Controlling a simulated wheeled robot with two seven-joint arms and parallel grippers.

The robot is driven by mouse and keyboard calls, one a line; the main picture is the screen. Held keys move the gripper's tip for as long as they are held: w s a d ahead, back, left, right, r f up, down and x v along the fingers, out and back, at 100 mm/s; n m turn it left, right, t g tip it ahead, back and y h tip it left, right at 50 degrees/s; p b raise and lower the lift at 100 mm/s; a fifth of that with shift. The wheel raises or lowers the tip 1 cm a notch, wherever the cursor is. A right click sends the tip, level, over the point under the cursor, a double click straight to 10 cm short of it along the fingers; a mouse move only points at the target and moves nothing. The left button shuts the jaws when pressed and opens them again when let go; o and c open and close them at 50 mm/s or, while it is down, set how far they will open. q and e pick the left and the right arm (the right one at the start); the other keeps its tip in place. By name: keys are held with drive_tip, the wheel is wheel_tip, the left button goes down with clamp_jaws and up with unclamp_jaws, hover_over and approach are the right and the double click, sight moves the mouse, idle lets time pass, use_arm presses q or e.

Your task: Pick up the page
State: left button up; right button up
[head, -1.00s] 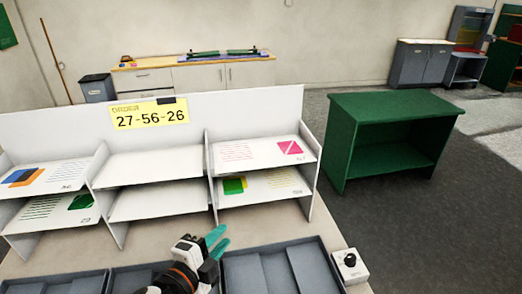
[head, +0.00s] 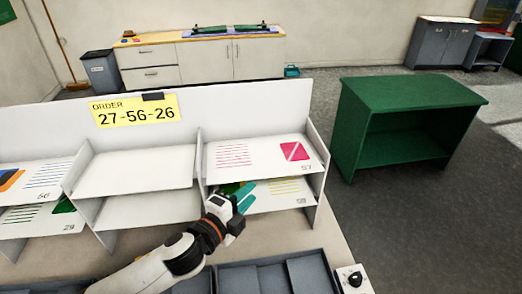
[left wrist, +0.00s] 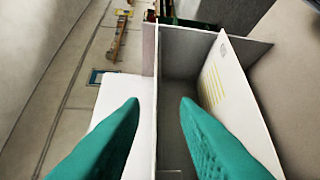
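An order card (head: 136,110) on the sorter's back panel reads 27-56-26. A page with a pink square and pink lines (head: 234,155), marked 57, lies on the upper right shelf. Below it a page with a green block and yellow lines (head: 284,187) lies on the lower right shelf, partly hidden by my left gripper (head: 246,194); it also shows in the left wrist view (left wrist: 214,88). The gripper's teal fingers are apart and empty at the right column's front. In the left wrist view a shelf edge lies between the fingertips (left wrist: 160,102). My right gripper is not seen.
Pages marked 56 (head: 42,173) and, apparently, 29 (head: 35,216) lie on the left shelves. The middle shelves (head: 135,173) are bare. Grey trays (head: 262,279) and a dial box (head: 352,279) stand at the front. A green cabinet (head: 405,92) stands at right.

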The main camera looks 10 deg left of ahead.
sight(262, 177)
use_arm(q)
drive_tip(key=x, duration=0.2)
drive_tip(key=p+x, duration=0.1)
drive_tip(key=x, duration=0.2)
drive_tip(key=p+x, duration=0.1)
drive_tip(key=x, duration=0.1)
drive_tip(key=shift+w+a+r, duration=0.15)
drive_tip(key=shift+w+r, duration=0.1)
drive_tip(key=shift+w, duration=0.05)
clamp_jaws()
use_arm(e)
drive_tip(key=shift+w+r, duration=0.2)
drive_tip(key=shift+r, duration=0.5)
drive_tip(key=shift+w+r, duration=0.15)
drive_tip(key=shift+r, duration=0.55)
